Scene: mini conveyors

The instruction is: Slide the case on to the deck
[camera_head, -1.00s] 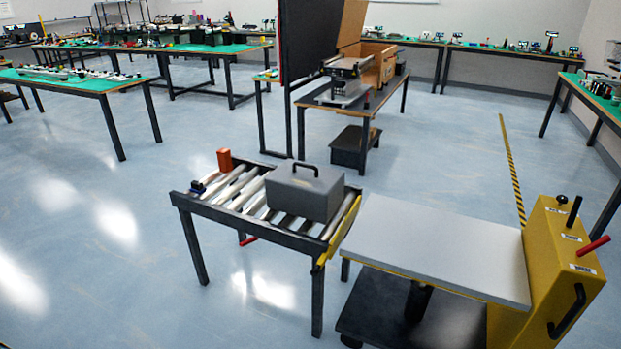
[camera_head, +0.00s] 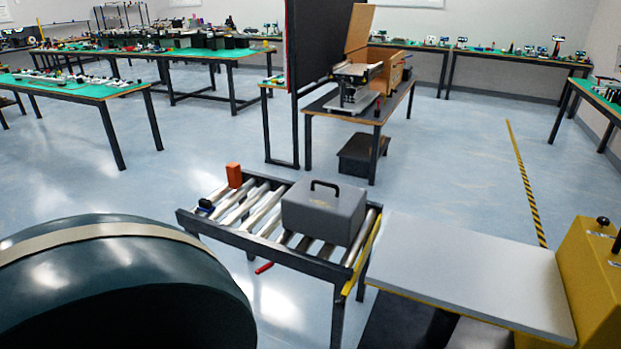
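The case (camera_head: 323,212) is a grey box with a black top handle. It sits on the right part of the roller conveyor (camera_head: 262,243), beside the yellow strip at that end. The deck (camera_head: 468,272) is a flat light-grey platform just right of the conveyor, on a yellow lift cart (camera_head: 596,285). The case is on the rollers and apart from the deck. A large dark rounded part of my own arm fills the lower left. Neither gripper shows.
An orange block (camera_head: 234,175) and a small blue item (camera_head: 205,208) are at the conveyor's left end. A red lever (camera_head: 264,267) sticks out below its front rail. A table with a machine (camera_head: 353,88) stands behind. The deck top is clear.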

